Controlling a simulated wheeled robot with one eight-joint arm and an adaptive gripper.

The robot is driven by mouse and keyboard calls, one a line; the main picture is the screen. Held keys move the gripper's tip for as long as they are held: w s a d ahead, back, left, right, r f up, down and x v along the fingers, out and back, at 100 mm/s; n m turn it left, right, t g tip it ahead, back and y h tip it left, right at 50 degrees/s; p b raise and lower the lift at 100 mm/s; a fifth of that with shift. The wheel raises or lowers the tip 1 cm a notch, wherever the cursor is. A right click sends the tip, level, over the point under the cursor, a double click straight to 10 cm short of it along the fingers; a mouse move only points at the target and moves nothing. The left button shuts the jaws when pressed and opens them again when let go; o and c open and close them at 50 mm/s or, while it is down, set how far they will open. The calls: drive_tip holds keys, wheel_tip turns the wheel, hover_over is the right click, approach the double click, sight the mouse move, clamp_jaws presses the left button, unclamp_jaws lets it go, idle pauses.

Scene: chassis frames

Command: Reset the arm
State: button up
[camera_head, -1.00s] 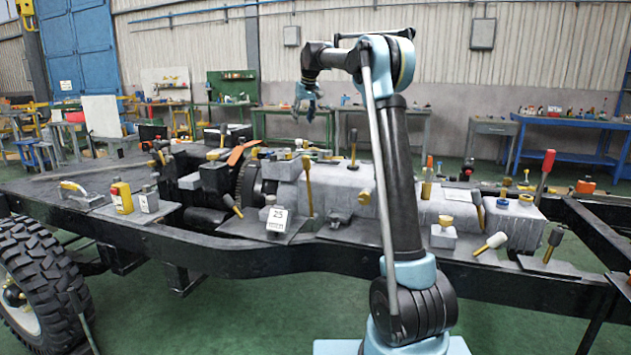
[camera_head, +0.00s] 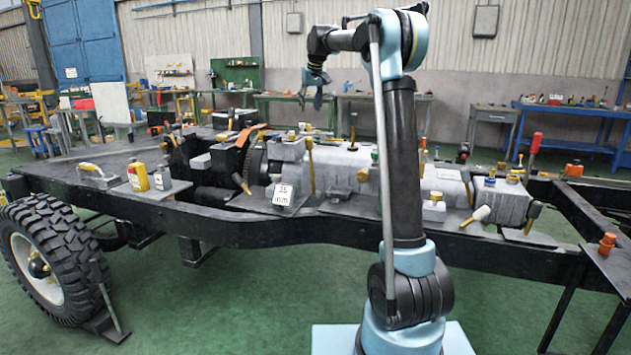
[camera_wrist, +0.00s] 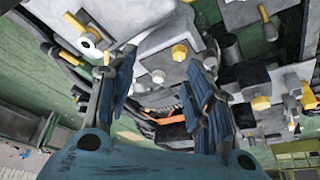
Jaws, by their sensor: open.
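My gripper (camera_head: 316,89) hangs at the end of my raised arm, well above the chassis frame (camera_head: 290,232). In the wrist view my gripper (camera_wrist: 160,85) shows its two blue fingers spread apart, with nothing between them. The engine and gearbox parts with yellow-capped knobs lie below and beyond the fingers. My arm stands upright in front of the chassis and bends to the left at the top.
A large tyre (camera_head: 45,260) is at the left end of the chassis. Workbenches, including a blue one (camera_head: 575,125), line the back wall. Green floor is clear in front.

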drive_tip(key=s+d+f+m, duration=0.1)
drive_tip(key=s+d+f, duration=0.3)
drive_tip(key=s, duration=0.7)
drive_tip(key=s+d+f+m+h, duration=0.1)
drive_tip(key=s+d+f, duration=0.2)
drive_tip(key=s+d, duration=0.55)
drive_tip(key=s+d+f+m, duration=0.1)
drive_tip(key=s+d+f, duration=0.2)
drive_tip(key=s, duration=1)
drive_tip(key=s+d+f+g, duration=0.1)
drive_tip(key=s+d+f, duration=0.2)
drive_tip(key=s+f, duration=0.9)
drive_tip(key=s+d+f+m, duration=0.1)
drive_tip(key=s+d+f, duration=0.2)
drive_tip(key=s+f, duration=0.8)
drive_tip(key=s, duration=0.2)
drive_tip(key=shift+s+f+m+g+h, duration=0.3)
drive_tip(key=shift+s+f+g+h, duration=0.05)
drive_tip(key=shift+f+g+h, duration=0.05)
drive_tip(key=shift+w+f, duration=0.2)
drive_tip(key=shift+w, duration=0.25)
